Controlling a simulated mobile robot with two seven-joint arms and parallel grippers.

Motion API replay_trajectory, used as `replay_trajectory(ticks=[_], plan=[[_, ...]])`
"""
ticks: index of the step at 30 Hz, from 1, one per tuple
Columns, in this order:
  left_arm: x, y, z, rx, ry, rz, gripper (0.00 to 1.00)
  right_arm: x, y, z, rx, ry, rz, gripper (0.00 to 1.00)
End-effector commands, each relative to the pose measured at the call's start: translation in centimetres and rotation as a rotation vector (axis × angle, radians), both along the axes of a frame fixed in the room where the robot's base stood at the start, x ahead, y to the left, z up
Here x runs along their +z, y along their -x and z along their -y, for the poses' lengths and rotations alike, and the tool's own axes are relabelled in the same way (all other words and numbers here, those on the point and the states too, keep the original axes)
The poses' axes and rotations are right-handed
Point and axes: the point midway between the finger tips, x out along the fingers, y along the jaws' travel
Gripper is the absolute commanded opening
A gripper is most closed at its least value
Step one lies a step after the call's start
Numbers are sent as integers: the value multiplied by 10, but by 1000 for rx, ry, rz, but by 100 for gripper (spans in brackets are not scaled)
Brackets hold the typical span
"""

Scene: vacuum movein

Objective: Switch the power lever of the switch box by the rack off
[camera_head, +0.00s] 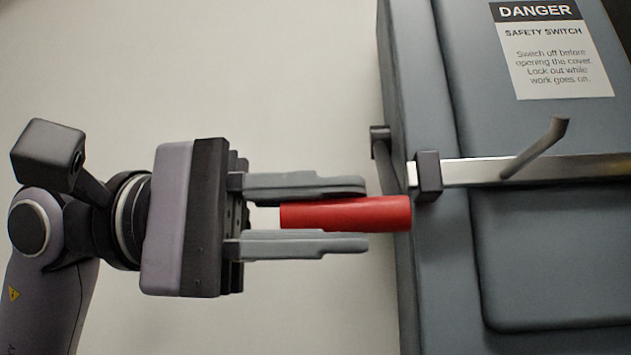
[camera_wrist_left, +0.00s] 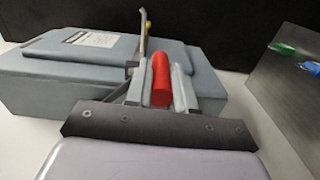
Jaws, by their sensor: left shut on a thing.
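The switch box (camera_head: 425,270) is a grey-blue case on a pale wall, with a raised cover and a "DANGER SAFETY SWITCH" label (camera_head: 555,70); it also shows in the left wrist view (camera_wrist_left: 50,95). The power lever has a red cylindrical grip (camera_head: 345,213), seen at the box's left side, and the grip shows between the fingers in the left wrist view (camera_wrist_left: 160,80). My left gripper (camera_head: 365,216) has its fingers above and below the red grip and is shut on it. My right gripper is in neither view.
A metal bar (camera_head: 535,168) with a thin grey rod (camera_head: 540,145) crosses the box front. In the left wrist view, a grey panel (camera_wrist_left: 290,110) with a green part (camera_wrist_left: 283,48) and a blue part (camera_wrist_left: 311,67) stands at the right. The pale wall left of the box is clear.

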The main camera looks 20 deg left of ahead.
Motion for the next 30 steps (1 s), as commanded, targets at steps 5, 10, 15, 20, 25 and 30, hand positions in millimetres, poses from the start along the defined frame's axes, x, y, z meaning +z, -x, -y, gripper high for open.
replay_trajectory(ticks=[5, 10, 15, 20, 25, 30], plan=[[-12, -7, -2, -1, -13, 30, 0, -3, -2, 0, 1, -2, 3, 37], [-17, -11, -3, -1, -12, 28, 0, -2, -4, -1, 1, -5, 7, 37], [-18, -13, -3, -1, -12, 26, 0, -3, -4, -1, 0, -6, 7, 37], [-19, -14, -4, 0, -11, 25, 0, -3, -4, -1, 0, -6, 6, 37], [-19, -15, -4, 1, -12, 24, 0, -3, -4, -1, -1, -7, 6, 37], [-19, -15, -4, 1, -12, 25, 48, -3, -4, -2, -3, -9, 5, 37]])
